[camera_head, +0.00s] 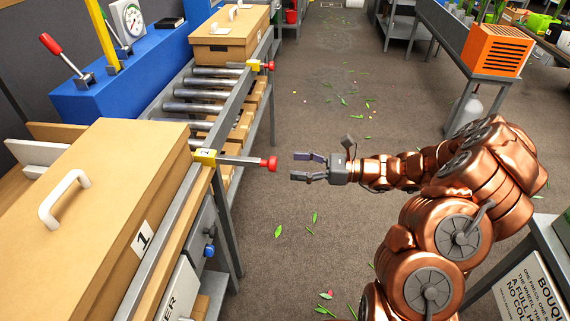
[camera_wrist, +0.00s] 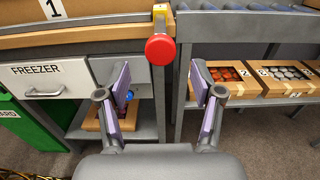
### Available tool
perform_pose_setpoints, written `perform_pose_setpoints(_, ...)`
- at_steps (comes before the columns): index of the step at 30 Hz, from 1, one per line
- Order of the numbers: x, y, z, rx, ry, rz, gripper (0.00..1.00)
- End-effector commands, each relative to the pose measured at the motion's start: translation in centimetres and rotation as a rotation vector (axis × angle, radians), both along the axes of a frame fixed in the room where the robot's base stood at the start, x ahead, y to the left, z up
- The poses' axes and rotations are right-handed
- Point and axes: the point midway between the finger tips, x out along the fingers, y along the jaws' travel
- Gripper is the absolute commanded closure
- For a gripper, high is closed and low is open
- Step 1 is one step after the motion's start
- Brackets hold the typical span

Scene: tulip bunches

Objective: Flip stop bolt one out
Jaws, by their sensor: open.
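Stop bolt one is a grey rod with a red knob (camera_head: 270,163) in a yellow bracket (camera_head: 205,157) marked 1, on the side rail of the roller line. The rod points out toward the aisle. The red knob also shows in the wrist view (camera_wrist: 160,48), above and ahead of the fingers. My gripper (camera_head: 310,167) hangs over the aisle to the right of the knob, apart from it, with its fingers toward it. In the wrist view my gripper (camera_wrist: 160,105) is open and empty, with its purple pads wide apart.
A cardboard box marked 1 (camera_head: 105,185) with a white handle stands at the near end. Another box (camera_head: 230,35) stands beyond the rollers (camera_head: 205,95), by a second red-knobbed bolt (camera_head: 270,66). Cartons (camera_wrist: 235,82) sit below the rollers. The aisle floor is open, with scattered leaves.

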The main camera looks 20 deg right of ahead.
Motion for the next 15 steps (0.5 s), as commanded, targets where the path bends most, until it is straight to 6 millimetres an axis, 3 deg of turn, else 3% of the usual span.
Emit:
perform_pose_setpoints(6,-1.5,-3.7,0.0,0.000,0.000,-0.002,0.34)
perform_pose_setpoints(15,-2.5,-5.9,-0.1,0.001,0.002,0.001,0.34)
